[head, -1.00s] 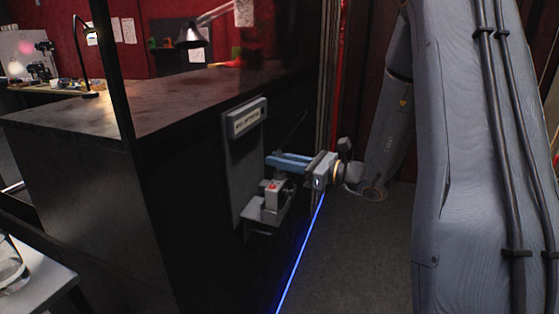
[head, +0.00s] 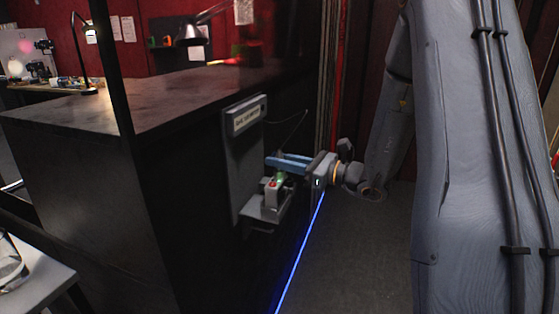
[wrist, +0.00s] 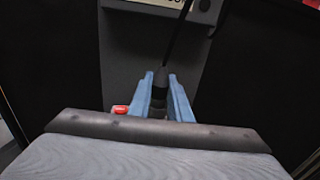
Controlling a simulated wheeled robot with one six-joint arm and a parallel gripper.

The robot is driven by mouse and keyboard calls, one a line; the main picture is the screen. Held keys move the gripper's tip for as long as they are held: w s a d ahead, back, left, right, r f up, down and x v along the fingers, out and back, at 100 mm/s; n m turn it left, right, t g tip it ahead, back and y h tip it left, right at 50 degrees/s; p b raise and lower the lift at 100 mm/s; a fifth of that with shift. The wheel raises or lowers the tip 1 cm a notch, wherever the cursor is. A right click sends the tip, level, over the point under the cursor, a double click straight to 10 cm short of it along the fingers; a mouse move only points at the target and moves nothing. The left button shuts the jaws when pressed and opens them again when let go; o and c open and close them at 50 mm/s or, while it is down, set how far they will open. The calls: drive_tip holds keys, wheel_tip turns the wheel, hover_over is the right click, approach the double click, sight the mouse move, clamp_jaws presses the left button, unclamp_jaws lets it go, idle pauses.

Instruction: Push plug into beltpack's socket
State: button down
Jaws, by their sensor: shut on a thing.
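The beltpack (head: 272,194) is a small pale grey box with a red button, upright on a shelf bracket on the counter's side. A green glow shows at its top, beside my gripper's blue fingers. My gripper (head: 272,161) is just above the beltpack, shut on the plug. In the wrist view the dark plug (wrist: 160,78) stands between the blue fingers (wrist: 161,92), with its black cable leading up and away. The red button (wrist: 120,110) shows left of the fingers. The socket is hidden, so I cannot see how deep the plug sits.
A grey panel (head: 240,165) with a label plate backs the shelf (head: 262,213) on the dark counter (head: 180,98). A lamp stands on the counter. A blue light strip (head: 300,255) runs along the floor. Open floor lies right of it. A pale table (head: 40,285) is at the lower left.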

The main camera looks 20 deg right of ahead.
drive_tip(key=c, duration=1.6)
unclamp_jaws()
drive_tip(key=shift+o, duration=0.2)
